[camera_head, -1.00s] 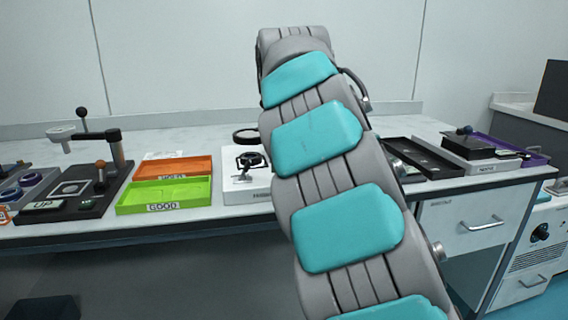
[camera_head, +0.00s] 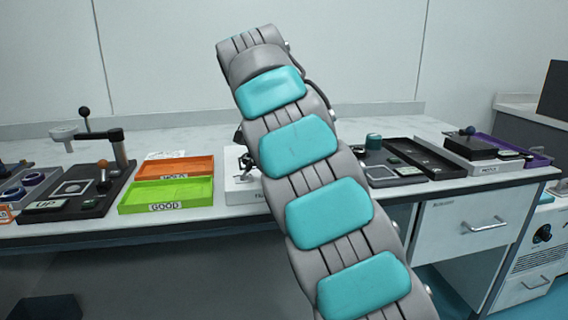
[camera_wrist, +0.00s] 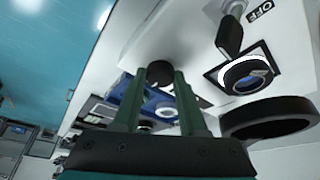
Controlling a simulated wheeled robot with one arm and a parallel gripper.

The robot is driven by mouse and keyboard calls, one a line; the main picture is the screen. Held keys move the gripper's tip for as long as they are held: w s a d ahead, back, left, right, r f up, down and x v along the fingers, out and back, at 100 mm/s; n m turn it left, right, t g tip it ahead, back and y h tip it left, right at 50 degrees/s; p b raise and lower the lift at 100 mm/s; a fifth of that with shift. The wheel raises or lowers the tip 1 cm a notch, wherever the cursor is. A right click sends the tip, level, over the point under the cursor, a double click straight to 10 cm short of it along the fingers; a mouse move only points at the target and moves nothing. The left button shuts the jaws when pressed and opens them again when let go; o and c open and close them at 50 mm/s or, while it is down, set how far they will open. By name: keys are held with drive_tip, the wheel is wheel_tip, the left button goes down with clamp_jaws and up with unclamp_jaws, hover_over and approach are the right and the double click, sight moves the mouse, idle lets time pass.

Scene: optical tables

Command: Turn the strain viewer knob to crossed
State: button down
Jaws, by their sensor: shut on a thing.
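The strain viewer (camera_head: 240,190) appears to be the white-based device in the middle of the bench in the head view, mostly hidden behind my arm. The wrist view shows a white panel (camera_wrist: 185,50) with an OFF label (camera_wrist: 261,10), a black lever-like piece (camera_wrist: 229,36), a lens in a square frame (camera_wrist: 247,74) and a dark ring (camera_wrist: 265,117). My gripper (camera_wrist: 160,76) has its two green fingers around a dark round knob-like piece (camera_wrist: 160,70) and is shut on it. The knob's setting cannot be read. My arm hides the gripper in the head view.
Orange (camera_head: 174,167) and green (camera_head: 166,196) trays stand left of the strain viewer. A black lever fixture (camera_head: 90,190) stands farther left. Right of my arm are a dark green cylinder (camera_head: 373,141), a long black tray (camera_head: 424,157) and a purple tray (camera_head: 515,151).

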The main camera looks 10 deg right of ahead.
idle(0.4)
drive_tip(key=shift+c, duration=2.2)
unclamp_jaws()
drive_tip(key=shift+r, duration=0.1)
